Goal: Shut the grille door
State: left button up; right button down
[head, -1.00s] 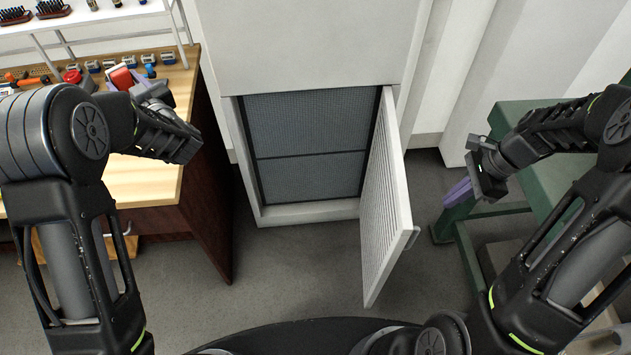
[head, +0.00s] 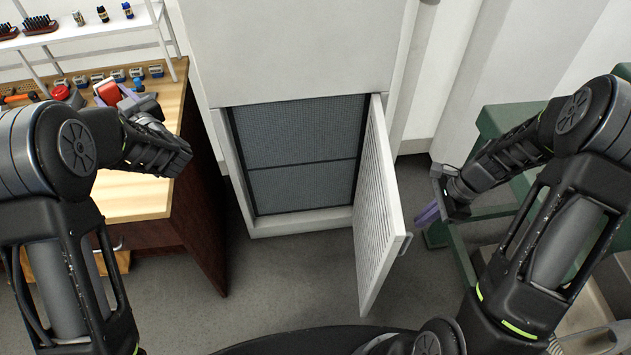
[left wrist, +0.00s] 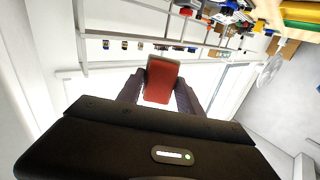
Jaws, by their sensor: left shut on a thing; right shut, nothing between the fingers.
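The white grille door (head: 376,210) stands open, swung outward from the right side of the cabinet opening (head: 297,150). A small handle (head: 405,243) is on its free edge. My right gripper (head: 428,214), with purple fingers, is shut and empty just right of the handle, apart from it as far as I can tell. My left gripper (head: 112,93) is over the wooden bench, shut on a red object (head: 107,94). In the left wrist view the red object (left wrist: 162,80) sits between the two fingers.
The wooden bench (head: 140,197) with tools and small parts stands left of the cabinet. A green table (head: 497,122) stands at the right, close to my right arm. The grey floor (head: 290,270) in front of the opening is clear.

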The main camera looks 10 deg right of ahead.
pick_arm(q)
jog(key=shift+r+p, duration=0.5)
pick_arm(e)
jog(key=a, duration=0.1)
jog(key=a+f, duration=0.1)
jog(key=a, duration=0.1)
jog(key=a+f, duration=0.1)
jog(key=shift+w+a, duration=0.35)
jog(key=shift+a, duration=0.1)
